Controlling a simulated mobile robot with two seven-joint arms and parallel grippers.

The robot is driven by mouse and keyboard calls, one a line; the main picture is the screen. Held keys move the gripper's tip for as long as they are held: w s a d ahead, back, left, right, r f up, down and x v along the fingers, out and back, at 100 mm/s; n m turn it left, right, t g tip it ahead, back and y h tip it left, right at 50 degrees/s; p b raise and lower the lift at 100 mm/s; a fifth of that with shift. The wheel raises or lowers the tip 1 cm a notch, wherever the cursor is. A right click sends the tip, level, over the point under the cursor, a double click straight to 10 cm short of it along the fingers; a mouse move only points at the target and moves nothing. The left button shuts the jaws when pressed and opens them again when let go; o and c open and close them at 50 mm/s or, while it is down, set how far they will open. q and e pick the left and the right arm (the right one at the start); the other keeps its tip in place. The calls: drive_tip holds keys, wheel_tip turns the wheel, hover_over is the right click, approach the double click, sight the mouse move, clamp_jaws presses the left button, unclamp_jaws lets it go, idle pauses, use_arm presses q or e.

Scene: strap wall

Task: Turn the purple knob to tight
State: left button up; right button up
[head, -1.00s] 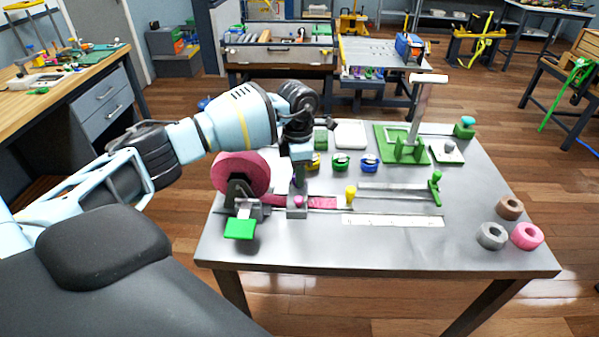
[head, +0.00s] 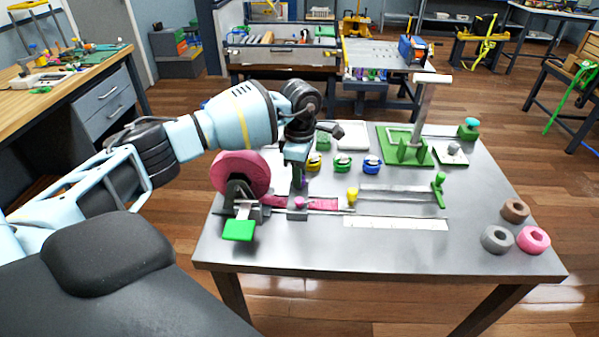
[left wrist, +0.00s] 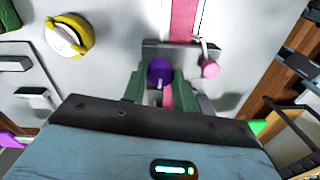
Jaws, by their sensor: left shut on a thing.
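The purple knob (left wrist: 159,72) sits between the two green fingers of my left gripper (left wrist: 159,88) in the left wrist view. The fingers are shut on it, one on each side. In the head view my left gripper (head: 299,182) points down at the grey block beside the pink strap, and mostly hides the knob. The pink strap (head: 325,204) runs through the block and also shows in the left wrist view (left wrist: 184,18). A pink knob (head: 299,202) is on the block's near side, also in the left wrist view (left wrist: 210,69). My right gripper is not in view.
A large pink roll (head: 240,174) stands left of my gripper, with a green tab (head: 239,230) in front. A yellow knob (head: 352,194) is close on the right. Yellow, green and blue rolls stand behind.

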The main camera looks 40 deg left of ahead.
use_arm(q)
drive_tip(key=o, duration=1)
drive_tip(key=shift+c, duration=0.2)
drive_tip(key=shift+w+r, duration=0.15)
drive_tip(key=shift+r, duration=3.8)
drive_tip(key=shift+f, duration=0.1)
